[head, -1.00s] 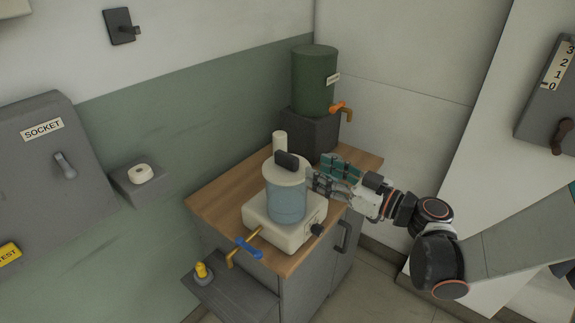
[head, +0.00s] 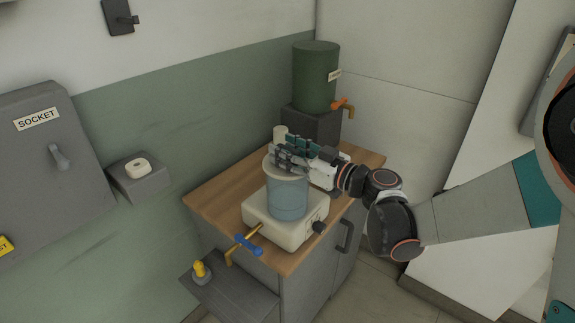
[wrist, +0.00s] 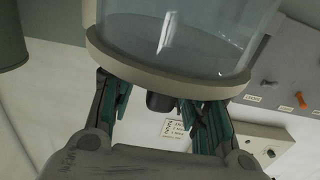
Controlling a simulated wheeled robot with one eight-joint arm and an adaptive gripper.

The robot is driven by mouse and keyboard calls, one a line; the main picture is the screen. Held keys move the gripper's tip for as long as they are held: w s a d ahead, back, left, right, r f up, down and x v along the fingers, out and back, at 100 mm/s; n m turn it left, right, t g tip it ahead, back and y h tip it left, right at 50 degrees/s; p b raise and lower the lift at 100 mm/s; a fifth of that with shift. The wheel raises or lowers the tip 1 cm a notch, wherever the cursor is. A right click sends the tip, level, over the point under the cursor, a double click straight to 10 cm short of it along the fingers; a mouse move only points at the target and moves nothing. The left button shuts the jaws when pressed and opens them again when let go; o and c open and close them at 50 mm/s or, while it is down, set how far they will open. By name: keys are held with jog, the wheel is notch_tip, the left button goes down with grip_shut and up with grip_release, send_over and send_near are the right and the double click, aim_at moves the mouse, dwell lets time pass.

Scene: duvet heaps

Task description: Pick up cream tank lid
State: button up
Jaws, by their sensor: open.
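The cream tank lid (head: 268,165) sits on the clear bluish tank (head: 287,197), which stands on a cream base (head: 266,226). Its left rim shows beside my gripper (head: 284,155), which covers most of its top in the head view. In the wrist view, the lid's cream rim (wrist: 150,71) crosses above the fingers of my gripper (wrist: 158,100). The lid's dark handle (wrist: 160,102) lies between the two open teal fingers, with visible space around it. I cannot tell whether either finger touches the handle.
A green tank (head: 315,77) with an orange tap stands on a dark block behind. A small cream cylinder (head: 280,132) is just behind the lid. A blue-handled tap (head: 248,244) sticks out in front of the base. The wooden top (head: 215,198) is clear at left.

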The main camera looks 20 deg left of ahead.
grip_shut()
jog(key=shift+r, duration=0.15)
